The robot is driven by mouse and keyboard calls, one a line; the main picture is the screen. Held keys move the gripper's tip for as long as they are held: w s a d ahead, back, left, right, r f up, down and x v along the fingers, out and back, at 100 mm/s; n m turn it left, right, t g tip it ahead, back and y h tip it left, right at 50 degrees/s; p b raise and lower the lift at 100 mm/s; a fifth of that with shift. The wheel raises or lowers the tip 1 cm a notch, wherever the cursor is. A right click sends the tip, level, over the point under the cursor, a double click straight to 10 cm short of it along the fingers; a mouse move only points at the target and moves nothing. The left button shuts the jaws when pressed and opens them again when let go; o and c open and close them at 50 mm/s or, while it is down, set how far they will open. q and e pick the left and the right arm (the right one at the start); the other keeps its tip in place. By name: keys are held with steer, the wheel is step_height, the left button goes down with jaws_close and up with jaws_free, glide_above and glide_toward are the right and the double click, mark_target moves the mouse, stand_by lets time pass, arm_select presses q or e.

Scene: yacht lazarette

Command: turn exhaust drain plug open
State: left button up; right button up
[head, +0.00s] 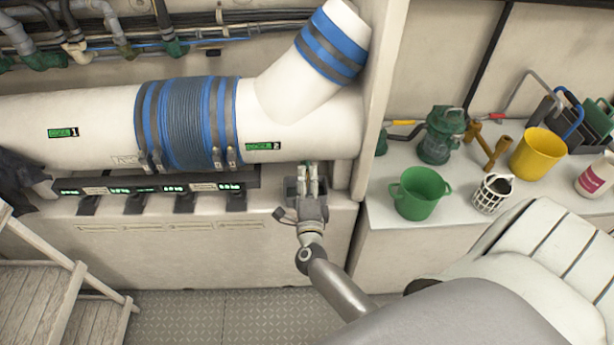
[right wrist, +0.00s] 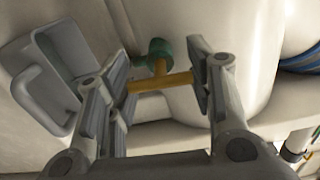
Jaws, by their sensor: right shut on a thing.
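The exhaust drain plug shows in the right wrist view as a yellow T-shaped handle (right wrist: 174,79) on a green fitting (right wrist: 159,48), under the white exhaust pipe. My right gripper (right wrist: 158,80) has a finger at each end of the yellow bar and is shut on it. In the head view my right gripper (head: 308,180) reaches up to the underside of the white exhaust pipe (head: 305,130), and the plug is hidden there. My left gripper is not in view.
A grey open box (right wrist: 45,75) is close beside the gripper's left finger in the right wrist view. A blue-banded hose (head: 190,120) joins the pipe. A counter at right holds a green bucket (head: 420,192) and a yellow bucket (head: 537,153). Wooden steps (head: 45,290) stand at lower left.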

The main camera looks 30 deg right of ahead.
steer(key=n+p, duration=0.2)
steer(key=n, duration=0.3)
steer(key=shift+a+r+n+p, duration=0.1)
steer(key=shift+r+n+p, duration=0.05)
steer(key=shift+n+p, duration=0.9)
steer(key=shift+n, duration=1.05)
steer(key=shift+f, duration=0.2)
steer(key=o, duration=1.2)
steer(key=shift+c, duration=0.2)
